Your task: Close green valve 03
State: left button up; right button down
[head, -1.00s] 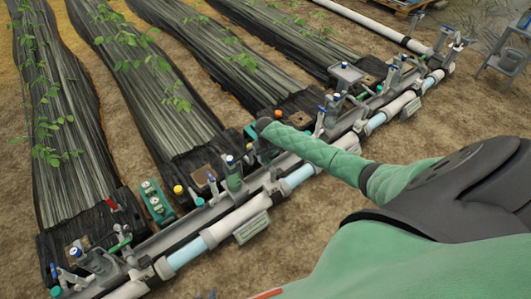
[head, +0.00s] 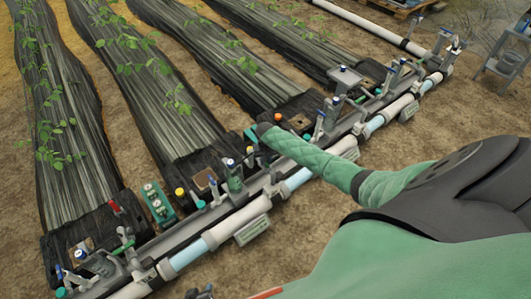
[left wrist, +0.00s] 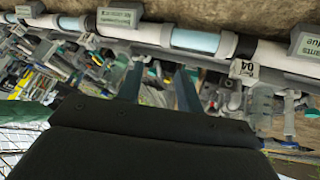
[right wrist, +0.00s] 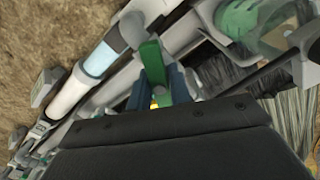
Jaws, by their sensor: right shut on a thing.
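A green valve handle (right wrist: 150,58) stands between the fingers of my right gripper (right wrist: 162,84) in the right wrist view, and the gripper is shut on it. In the head view my right arm's green sleeve mostly hides this gripper and the valve; a bit of green (head: 250,133) shows beside its end. I cannot read a number 03 on any tag. My left gripper (left wrist: 158,82) is open and empty in the left wrist view, its fingers well apart. In the head view only a small dark part of it (head: 200,293) shows at the bottom edge.
A grey-and-blue pipe (head: 235,220) runs diagonally along the bed ends, with several valves and fittings. Another green handle (head: 122,245) and a red handle (head: 112,206) are at the left. A 04 tag (left wrist: 242,68) shows in the left wrist view. A grey stool (head: 503,60) stands far right.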

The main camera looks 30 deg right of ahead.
jog(key=shift+r+m+p, duration=0.1)
jog(key=shift+m+p, duration=0.45)
jog(key=shift+m, duration=0.05)
jog(key=shift+m+p, duration=0.8)
jog(key=shift+p, duration=0.1)
jog(key=shift+w+m+p, duration=0.1)
jog(key=shift+m+p, duration=0.95)
jog(key=shift+m, duration=0.05)
pick_arm(q)
notch_tip(320, 180, up, 22)
jog(key=s+a+g, duration=0.2)
pick_arm(e)
jog(key=shift+r+m+p, duration=0.1)
jog(key=shift+m+p, duration=0.55)
jog(key=shift+m, duration=0.05)
jog(key=m+p, duration=0.2)
jog(key=shift+m, duration=0.3)
jog(key=m+p, duration=0.3)
jog(key=m, duration=0.1)
jog(key=shift+m, duration=0.4)
pick_arm(q)
jog(key=s+a+r+g+y, duration=0.2)
jog(key=a+r, duration=0.6)
jog(key=shift+s+r+y, duration=0.15)
jog(key=shift+s+y, duration=0.15)
